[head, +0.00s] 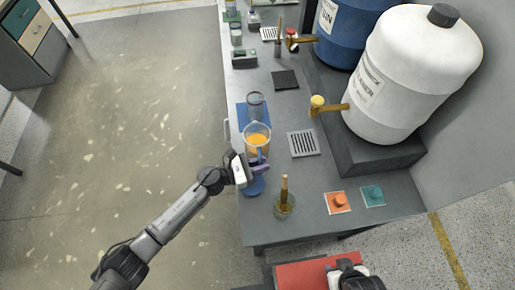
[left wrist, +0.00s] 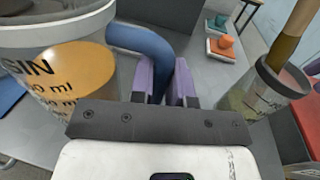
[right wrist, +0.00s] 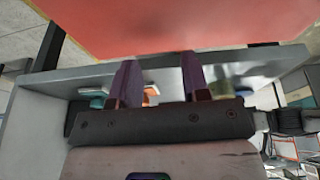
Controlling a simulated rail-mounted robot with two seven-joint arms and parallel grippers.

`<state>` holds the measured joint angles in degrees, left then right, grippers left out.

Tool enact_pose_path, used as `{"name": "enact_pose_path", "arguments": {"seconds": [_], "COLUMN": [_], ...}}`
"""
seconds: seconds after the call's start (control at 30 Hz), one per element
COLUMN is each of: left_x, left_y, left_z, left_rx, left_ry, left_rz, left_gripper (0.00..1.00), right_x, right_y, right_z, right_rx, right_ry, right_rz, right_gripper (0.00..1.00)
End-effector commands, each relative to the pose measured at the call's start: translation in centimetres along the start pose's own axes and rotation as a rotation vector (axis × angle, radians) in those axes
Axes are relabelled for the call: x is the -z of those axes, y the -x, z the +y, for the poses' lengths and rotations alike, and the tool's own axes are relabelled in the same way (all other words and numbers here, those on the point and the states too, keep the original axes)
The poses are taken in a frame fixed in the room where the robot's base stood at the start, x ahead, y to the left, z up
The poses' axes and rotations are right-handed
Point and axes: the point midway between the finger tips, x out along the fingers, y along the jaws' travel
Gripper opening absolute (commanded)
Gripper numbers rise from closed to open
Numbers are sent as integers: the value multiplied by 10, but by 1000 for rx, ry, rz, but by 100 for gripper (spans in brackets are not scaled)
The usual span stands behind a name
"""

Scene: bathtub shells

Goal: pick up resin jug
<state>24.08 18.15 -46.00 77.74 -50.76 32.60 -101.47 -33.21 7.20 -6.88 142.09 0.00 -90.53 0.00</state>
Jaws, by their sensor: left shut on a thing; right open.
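The resin jug (head: 257,141) is a clear jug of orange resin with a blue handle, at the left edge of the grey bench. In the left wrist view the jug (left wrist: 75,80) shows "...SIN" lettering and ml marks. My left gripper (head: 259,167) is shut on its blue handle (left wrist: 150,45), which passes between the purple fingers (left wrist: 163,80). Whether the jug touches the bench cannot be told. My right gripper (right wrist: 160,80) is open and empty; its wrist shows at the bottom of the head view, over a red surface (head: 305,275).
A cup with a wooden-handled tool (head: 284,205) stands just right of the jug. A dark clear container (head: 256,105) is behind it on a blue mat (head: 242,117). A drain grate (head: 303,143), orange (head: 338,202) and teal (head: 373,195) pieces and a white drum (head: 410,80) lie to the right.

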Motion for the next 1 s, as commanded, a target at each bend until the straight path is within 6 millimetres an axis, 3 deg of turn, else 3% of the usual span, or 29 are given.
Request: {"name": "enact_pose_path", "arguments": {"seconds": [0.1,0.67,0.83,1.0], "left_x": [0,-3,-20,-50], "left_y": [0,0,0,0], "left_z": [0,0,1,1], "left_rx": [0,0,2,2], "left_ry": [0,-3,-6,-8], "left_rz": [0,-3,-4,-4], "left_gripper": [0,0,0,0], "right_x": [0,1,2,3], "right_y": [0,0,4,9], "right_z": [-1,-3,-2,-1], "right_rx": [2,7,6,3], "right_ry": [-2,-9,-8,-4], "right_rz": [0,1,1,0], "right_gripper": [43,43,43,43]}}
